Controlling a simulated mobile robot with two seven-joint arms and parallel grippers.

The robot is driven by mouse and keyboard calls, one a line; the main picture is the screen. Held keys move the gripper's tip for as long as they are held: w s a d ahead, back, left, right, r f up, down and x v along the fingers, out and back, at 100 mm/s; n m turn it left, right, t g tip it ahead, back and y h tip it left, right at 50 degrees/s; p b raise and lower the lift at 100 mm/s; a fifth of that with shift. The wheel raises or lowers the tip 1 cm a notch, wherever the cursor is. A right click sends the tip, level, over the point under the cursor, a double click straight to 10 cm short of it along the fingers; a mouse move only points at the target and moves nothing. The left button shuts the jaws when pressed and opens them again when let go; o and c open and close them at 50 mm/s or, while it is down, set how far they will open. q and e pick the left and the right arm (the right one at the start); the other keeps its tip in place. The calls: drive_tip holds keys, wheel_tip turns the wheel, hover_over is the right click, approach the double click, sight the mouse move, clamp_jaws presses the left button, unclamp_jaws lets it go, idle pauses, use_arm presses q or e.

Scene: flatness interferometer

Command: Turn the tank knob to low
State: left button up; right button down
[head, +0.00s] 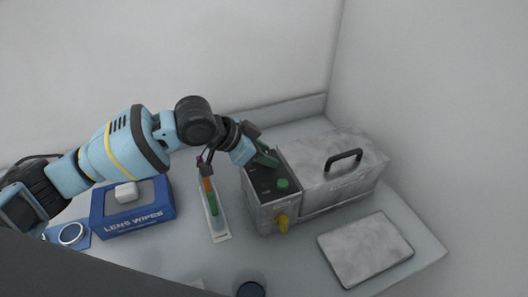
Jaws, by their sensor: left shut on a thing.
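The tank (318,190) is a grey metal box with a lidded rear part and a black handle. Its dark control panel (262,184) faces up at the left end, with a round green knob (282,184) at its near right. A yellow tap (283,221) sticks out of the front. My left gripper (264,158) reaches over the panel's far edge, its dark green fingers shut at the panel surface. They are closed on what seems to be the tank knob, which they mostly hide; its setting cannot be read. My right gripper is out of view.
A blue lens wipes box (135,225) stands at the left, beside a ring on a blue pad (72,234). A narrow tray (217,233) holds orange and green pieces. A grey slab (365,248) lies at the right, and a dark round thing (250,290) at the front.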

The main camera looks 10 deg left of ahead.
use_arm(q)
drive_tip(key=n+t+y, duration=0.1)
drive_tip(key=n+y, duration=0.1)
drive_tip(key=n, duration=0.1)
drive_tip(key=n+t+y, duration=0.1)
drive_tip(key=n, duration=0.1)
drive_tip(key=shift+s+d+t, duration=0.2)
drive_tip(key=shift+d+t, duration=0.05)
drive_tip(key=shift+t, duration=0.05)
drive_tip(key=shift+d+n+t+y, duration=0.15)
drive_tip(key=shift+n+t+y, duration=0.45)
drive_tip(key=shift+n+y, duration=1.4)
drive_tip(key=shift+n+h, duration=0.3)
drive_tip(key=shift+n, duration=0.1)
drive_tip(key=o, duration=1)
drive_tip(key=shift+v, duration=3.95)
drive_tip(key=shift+f, duration=0.1)
